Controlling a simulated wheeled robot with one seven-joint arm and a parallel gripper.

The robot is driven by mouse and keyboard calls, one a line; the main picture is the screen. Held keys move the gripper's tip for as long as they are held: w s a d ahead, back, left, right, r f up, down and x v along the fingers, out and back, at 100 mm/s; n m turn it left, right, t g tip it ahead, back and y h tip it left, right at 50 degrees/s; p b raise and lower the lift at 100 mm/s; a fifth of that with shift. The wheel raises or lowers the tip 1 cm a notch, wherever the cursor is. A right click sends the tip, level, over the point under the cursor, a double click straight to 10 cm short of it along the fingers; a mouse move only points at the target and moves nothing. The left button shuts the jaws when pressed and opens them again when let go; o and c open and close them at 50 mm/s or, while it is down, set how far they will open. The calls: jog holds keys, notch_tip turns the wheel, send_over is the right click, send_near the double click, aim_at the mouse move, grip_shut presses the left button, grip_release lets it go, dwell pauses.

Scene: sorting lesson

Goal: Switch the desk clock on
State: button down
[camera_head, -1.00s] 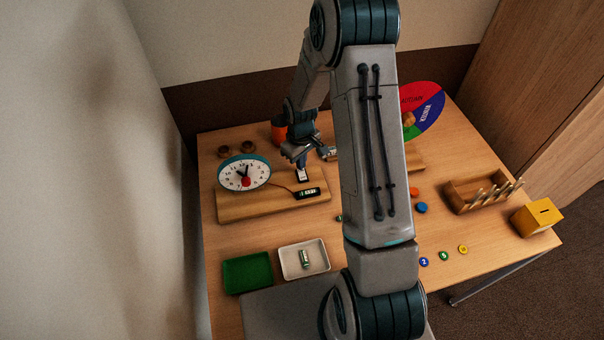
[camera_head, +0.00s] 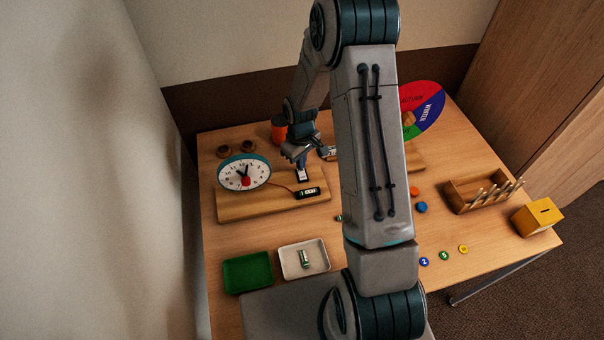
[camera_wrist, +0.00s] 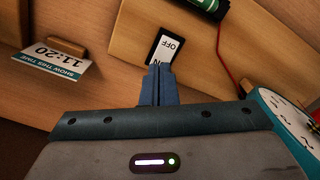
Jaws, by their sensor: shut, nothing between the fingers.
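The desk clock (camera_head: 243,173) has a white face and teal rim and stands on the left of a wooden board (camera_head: 240,210). A black-and-white rocker switch (camera_head: 304,177) sits on the same board; in the wrist view the switch (camera_wrist: 168,46) shows "OFF" at its far end. My gripper (camera_head: 301,163) is shut and empty, with its fingertips (camera_wrist: 159,68) at the near end of the switch, covering part of its other label. I cannot tell if they touch it. A battery in a black holder (camera_head: 308,193) lies beside the switch, with a red wire (camera_wrist: 228,58) running from it.
A card reading "11:20" (camera_wrist: 55,60) stands left in the wrist view. A white tray (camera_head: 319,262) with a battery (camera_head: 304,258) and a green tray (camera_head: 247,271) lie at the front. My arm hides the table's middle.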

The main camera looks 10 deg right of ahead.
jog(key=shift+f+b, duration=0.6)
jog(key=shift+f, duration=0.2)
jog(key=shift+r, duration=0.15)
jog(key=shift+r+p, duration=2.1)
jog(key=shift+r, duration=1.3)
jog(key=s+r+m+t, duration=0.1)
jog(key=s+r, duration=0.3)
jog(key=r, duration=0.5)
jog(key=s+r+m+t, duration=0.15)
jog(key=s+r, duration=0.25)
jog(key=r, duration=0.4)
jog(key=s+r+m, duration=0.1)
jog(key=s+r, duration=0.3)
jog(key=s, duration=0.3)
jog(key=s+r+m, duration=0.2)
jog(key=s+r, duration=0.3)
jog(key=s, duration=0.3)
jog(key=shift+t, duration=0.45)
